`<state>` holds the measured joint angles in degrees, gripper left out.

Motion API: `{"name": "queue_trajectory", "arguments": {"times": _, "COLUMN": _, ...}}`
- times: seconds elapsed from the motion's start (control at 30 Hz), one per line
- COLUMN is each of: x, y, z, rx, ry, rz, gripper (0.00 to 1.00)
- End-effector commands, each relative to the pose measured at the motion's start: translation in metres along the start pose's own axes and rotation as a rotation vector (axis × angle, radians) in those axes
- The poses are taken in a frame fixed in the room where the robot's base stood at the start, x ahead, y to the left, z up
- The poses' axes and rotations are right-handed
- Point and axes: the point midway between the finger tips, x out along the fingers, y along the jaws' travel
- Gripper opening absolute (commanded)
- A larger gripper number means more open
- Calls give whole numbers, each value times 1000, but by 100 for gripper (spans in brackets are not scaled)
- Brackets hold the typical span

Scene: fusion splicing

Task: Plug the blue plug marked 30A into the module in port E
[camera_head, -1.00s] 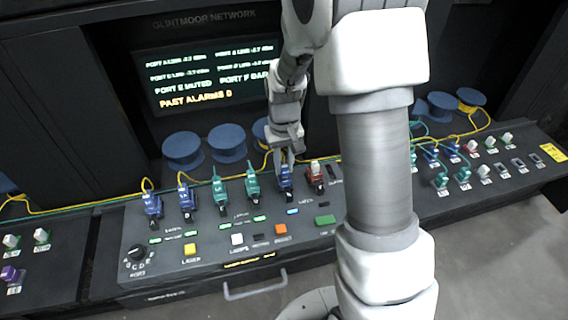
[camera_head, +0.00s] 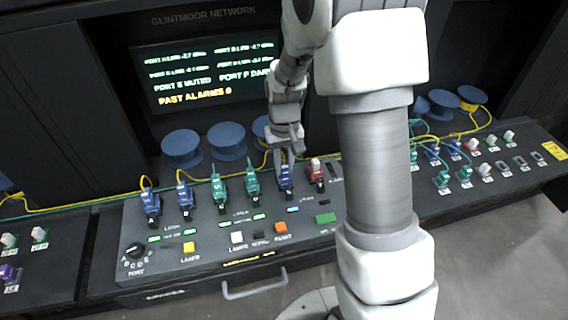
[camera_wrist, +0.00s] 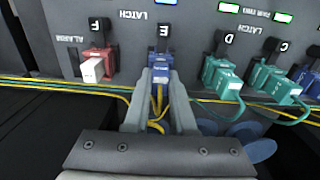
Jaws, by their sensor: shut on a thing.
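My gripper (camera_head: 286,157) is shut on a blue plug (camera_head: 286,178) at port E of the module (camera_head: 207,240). In the wrist view my gripper (camera_wrist: 160,84) has its two fingers on either side of the blue plug (camera_wrist: 161,66), which sits at the socket under the E label (camera_wrist: 164,31). Yellow fibre runs from the plug back between the fingers. The marking on the plug is too small to read. I cannot tell how deep the plug sits.
A red plug with a white end (camera_wrist: 97,66) is at port F beside it. A green plug (camera_wrist: 222,76) is at port D on the other side. Other blue and green plugs fill nearby ports. Yellow and green fibres run close behind. A screen (camera_head: 207,72) stands at the back.

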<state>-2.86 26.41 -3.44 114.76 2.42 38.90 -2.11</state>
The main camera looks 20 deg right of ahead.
Motion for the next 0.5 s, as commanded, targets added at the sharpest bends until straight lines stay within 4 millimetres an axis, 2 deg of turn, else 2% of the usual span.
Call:
{"name": "queue_trajectory", "arguments": {"times": 0.07, "x": 0, "y": 0, "z": 0, "rx": 0, "ry": 0, "rz": 0, "gripper": 0}}
{"name": "queue_trajectory", "arguments": {"times": 0.1, "x": 0, "y": 0, "z": 0, "rx": 0, "ry": 0, "rz": 0, "gripper": 25}}
{"name": "queue_trajectory", "arguments": {"times": 0.3, "x": 0, "y": 0, "z": 0, "rx": 0, "ry": 0, "rz": 0, "gripper": 58}}
{"name": "queue_trajectory", "arguments": {"times": 0.5, "x": 0, "y": 0, "z": 0, "rx": 0, "ry": 0, "rz": 0, "gripper": 58}}
